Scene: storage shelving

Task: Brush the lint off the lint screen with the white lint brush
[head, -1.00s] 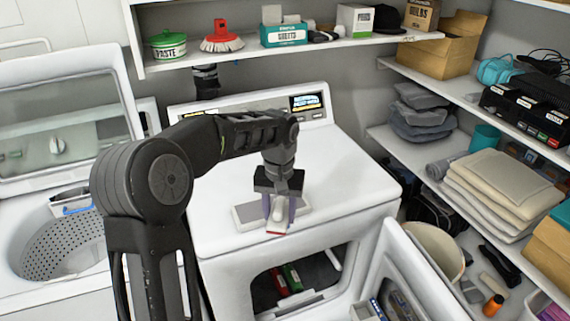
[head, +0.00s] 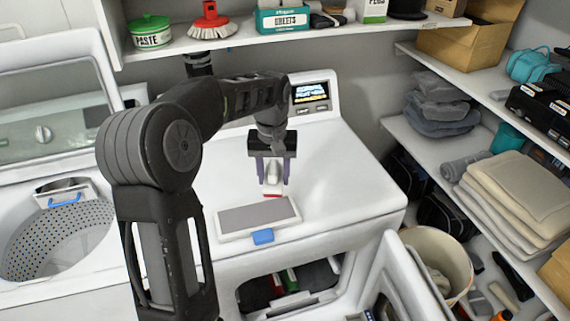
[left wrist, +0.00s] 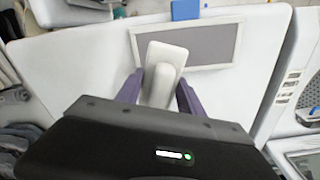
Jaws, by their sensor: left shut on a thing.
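The lint screen (head: 262,215) lies flat on top of the dryer near its front edge. It has a white frame, a plain grey mesh and a blue tab (head: 263,236) facing front. My left gripper (head: 273,180) is shut on the white lint brush (head: 272,175), whose red-edged end points down just behind the screen's back edge. In the left wrist view the brush (left wrist: 162,72) overlaps part of the screen (left wrist: 205,45) between my purple fingers. It appears raised; I cannot tell whether it touches anything. My right gripper is out of view.
The open washer (head: 60,240) stands at left. The dryer's open door (head: 420,285) is at lower right, beside a bin (head: 440,255). A shelf with a paste tin (head: 150,32) and red scrub brush (head: 212,22) runs behind. The dryer top (head: 335,180) is clear right of the screen.

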